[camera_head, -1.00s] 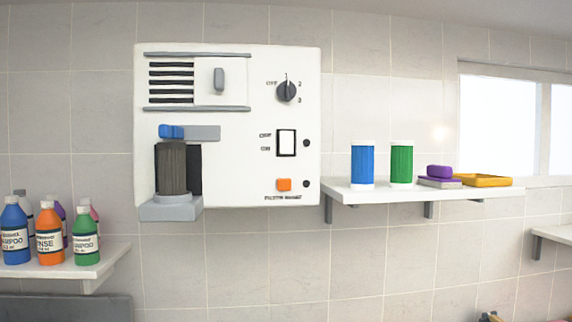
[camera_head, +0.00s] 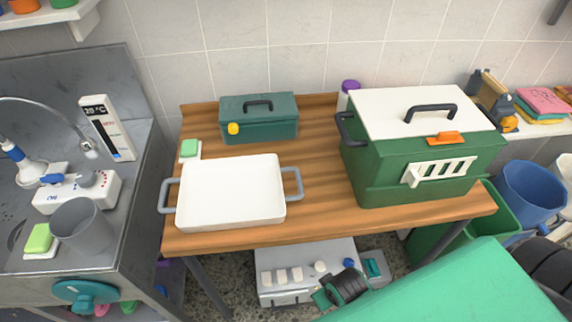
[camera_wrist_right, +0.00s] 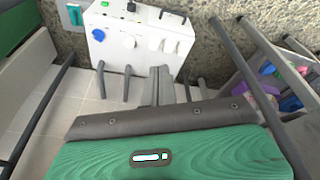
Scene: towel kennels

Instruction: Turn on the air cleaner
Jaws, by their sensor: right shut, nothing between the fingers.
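The air cleaner does not appear in either current view. A white wall unit with a dial, a rocker switch and a filter slot shows only in the earlier head view. My right gripper (camera_wrist_right: 158,74) points forward in the right wrist view, its two grey fingers together and empty. It hangs over the floor area, short of a white box with knobs and switches (camera_wrist_right: 138,40). My left gripper is in neither view.
A wooden table (camera_head: 315,170) holds a white tray (camera_head: 230,192), a teal toolbox (camera_head: 260,118) and a green box with a white lid (camera_head: 420,150). A steel sink (camera_head: 130,190) stands left. The white box is under the table (camera_head: 310,270). Table legs and a crate crowd the right wrist view.

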